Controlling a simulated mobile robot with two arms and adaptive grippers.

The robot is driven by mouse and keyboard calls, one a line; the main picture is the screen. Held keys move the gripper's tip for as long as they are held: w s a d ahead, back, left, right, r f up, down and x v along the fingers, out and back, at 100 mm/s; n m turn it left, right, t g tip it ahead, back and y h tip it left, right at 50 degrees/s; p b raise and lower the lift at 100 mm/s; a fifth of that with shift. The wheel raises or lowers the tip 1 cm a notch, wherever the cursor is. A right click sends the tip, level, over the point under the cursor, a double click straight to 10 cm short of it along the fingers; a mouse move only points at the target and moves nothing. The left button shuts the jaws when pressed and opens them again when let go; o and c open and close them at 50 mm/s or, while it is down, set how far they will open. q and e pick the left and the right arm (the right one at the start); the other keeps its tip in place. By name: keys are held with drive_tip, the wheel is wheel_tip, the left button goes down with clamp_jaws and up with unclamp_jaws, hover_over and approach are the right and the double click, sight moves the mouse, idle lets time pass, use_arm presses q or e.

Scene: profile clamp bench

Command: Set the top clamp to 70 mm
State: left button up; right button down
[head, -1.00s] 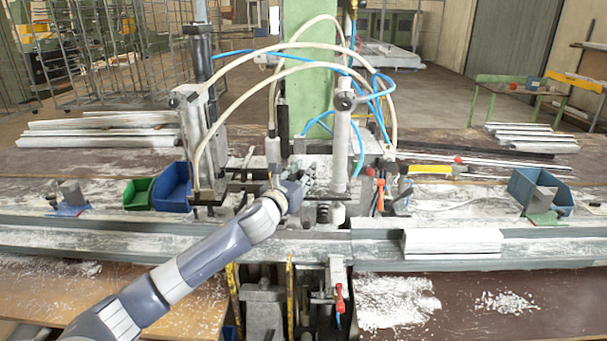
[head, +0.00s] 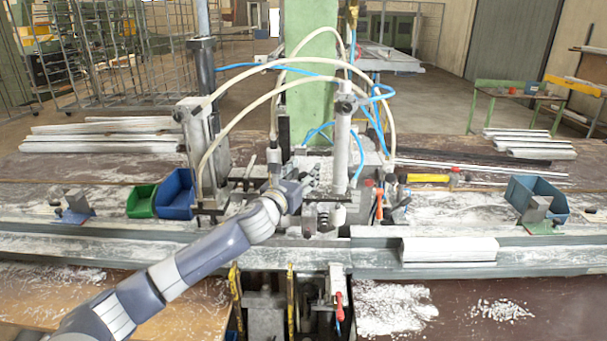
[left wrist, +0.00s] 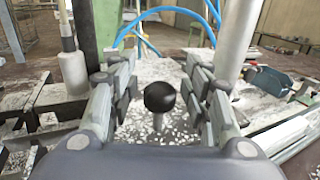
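A round black knob (left wrist: 160,97) on a thin light stem stands upright in the left wrist view, between the two fingers of my left gripper (left wrist: 160,100). The fingers are spread, with a visible gap on each side of the knob. In the head view my left gripper (head: 312,180) is at the middle of the clamp bench, just left of a grey upright cylinder (head: 341,145). I cannot make out the knob there. I cannot read any millimetre setting or tell which part is the top clamp. My right gripper is not in view.
Another upright cylinder (head: 198,150) stands left of my gripper. Cream hoses (head: 290,62) and blue hoses (head: 378,95) arch over the bench. Blue bin (head: 176,196) and green bin (head: 141,202) sit left. A white profile (head: 449,249) lies on the front rail at right.

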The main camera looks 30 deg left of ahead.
use_arm(q)
drive_tip(key=shift+w+f, duration=0.15)
drive_tip(key=shift+f, duration=0.05)
drive_tip(key=shift+s+f, duration=0.15)
drive_tip(key=shift+s, duration=0.25)
drive_tip(key=s+d, duration=0.1)
drive_tip(key=s, duration=1)
drive_tip(key=shift+s+d+r, duration=0.15)
drive_tip(key=shift+d+r, duration=0.1)
drive_tip(key=shift+d, duration=0.15)
